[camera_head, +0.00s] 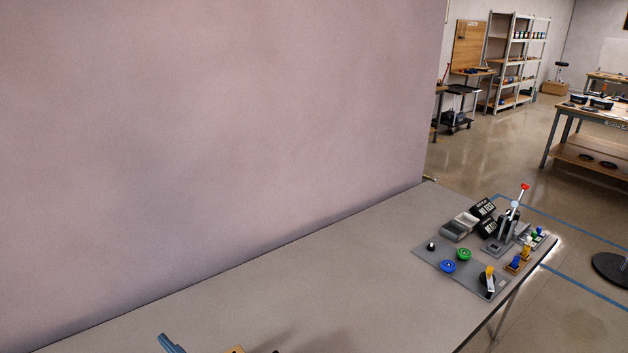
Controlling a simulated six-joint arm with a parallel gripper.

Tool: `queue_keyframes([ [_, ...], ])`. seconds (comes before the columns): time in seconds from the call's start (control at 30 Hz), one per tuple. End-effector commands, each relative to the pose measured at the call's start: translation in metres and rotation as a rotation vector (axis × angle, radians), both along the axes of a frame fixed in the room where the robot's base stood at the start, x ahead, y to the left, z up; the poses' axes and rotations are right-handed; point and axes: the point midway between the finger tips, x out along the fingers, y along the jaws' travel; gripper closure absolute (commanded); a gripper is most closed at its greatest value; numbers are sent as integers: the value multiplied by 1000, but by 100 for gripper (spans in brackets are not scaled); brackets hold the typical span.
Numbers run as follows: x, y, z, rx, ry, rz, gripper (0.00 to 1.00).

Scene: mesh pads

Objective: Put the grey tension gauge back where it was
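I cannot make out a grey tension gauge for certain in the head view. A grey mat (426,256) lies at the right end of the table and carries many small things. A grey lever device (506,232) with a red knob stands at the mat's back right. No gripper can be made out.
The grey table (290,270) is largely bare left of the mat. A blue piece (170,344) and a tan piece (236,350) are cut off at the bottom edge. Grey bins (458,228) and black boxes (484,208) stand behind the mat. A tall pinkish wall (220,120) borders the table.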

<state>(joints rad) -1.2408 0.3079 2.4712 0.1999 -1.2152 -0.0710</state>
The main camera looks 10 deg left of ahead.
Motion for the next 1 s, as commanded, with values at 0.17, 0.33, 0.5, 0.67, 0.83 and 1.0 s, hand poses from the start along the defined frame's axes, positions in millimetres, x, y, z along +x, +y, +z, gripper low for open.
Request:
queue_keyframes([
  [0.17, -13, -6, 8, 4, -1, 47, 83],
  [0.33, 3, -21, -2, 1, 0, 24, 83],
  [0.5, 28, -40, -15, 0, 1, -24, 83],
  [0.67, 64, -64, -33, 0, 0, -101, 83],
  [0.83, 115, -113, -63, 1, 1, -233, 83],
  [1.0, 161, -180, -95, -1, 3, -393, 83],
])
